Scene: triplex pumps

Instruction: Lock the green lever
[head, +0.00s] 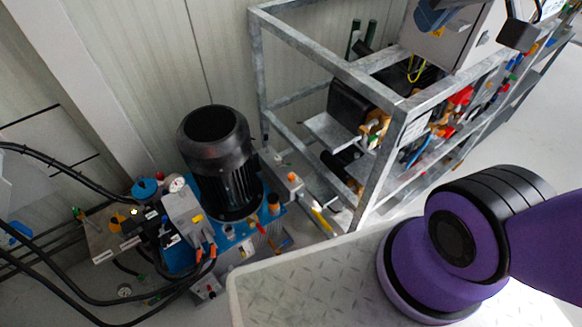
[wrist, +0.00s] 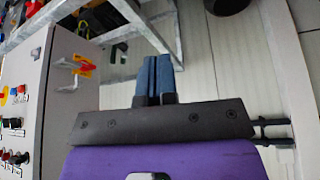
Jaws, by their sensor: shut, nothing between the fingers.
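I cannot clearly pick out the green lever. In the head view, a small green part (head: 78,213) shows at the left end of the pump unit, and two dark green upright rods (head: 355,38) stand behind the metal frame. They are too small to tell which, if any, is the lever. My gripper (wrist: 156,62) is shut and empty in the wrist view, its two blue fingers side by side. A metal frame bar and pale wall panels show beyond the fingers. No green lever shows near the fingertips.
The galvanised frame (head: 385,175) and a black motor (head: 215,160) fill the middle of the head view. Black hoses (head: 70,285) loop at the left.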

